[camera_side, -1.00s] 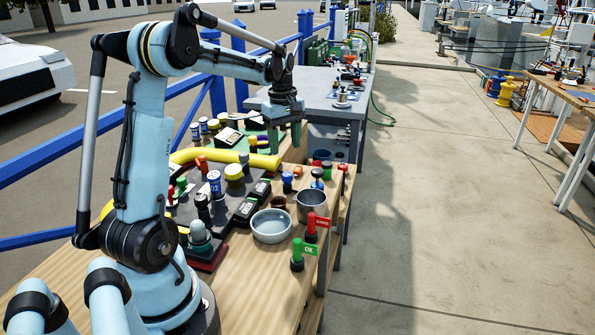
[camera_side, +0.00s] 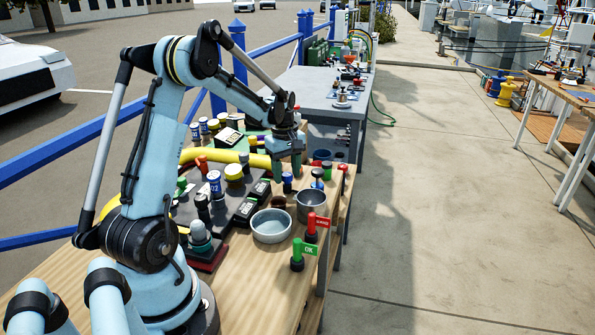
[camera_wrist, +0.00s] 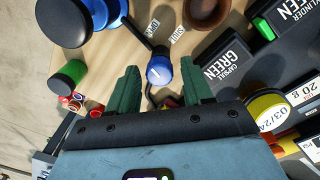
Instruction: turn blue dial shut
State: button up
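The blue dial (camera_wrist: 160,72) shows in the middle of the wrist view, with a small white mark on its face. Labels reading OPEN (camera_wrist: 153,28) and SHUT (camera_wrist: 177,37) lie beyond it. My gripper (camera_wrist: 158,64) is open, with one green finger on each side of the dial; I cannot tell whether either touches it. In the side view the dial (camera_side: 287,183) is on the wooden bench, just below the fingertips of my gripper (camera_side: 287,167).
A brown bowl (camera_wrist: 207,12) and black boxes (camera_wrist: 228,62) are beyond and right of the dial. In the side view, a grey bowl (camera_side: 271,226) and a metal cup (camera_side: 311,206) stand nearer on the bench.

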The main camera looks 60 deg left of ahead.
jog(key=c, duration=0.8)
jog(key=shift+c, duration=0.2)
jog(key=shift+m, duration=0.4)
jog(key=m, duration=1)
jog(key=shift+m, duration=2)
jog(key=o, duration=1.1)
jog(key=shift+c, duration=0.2)
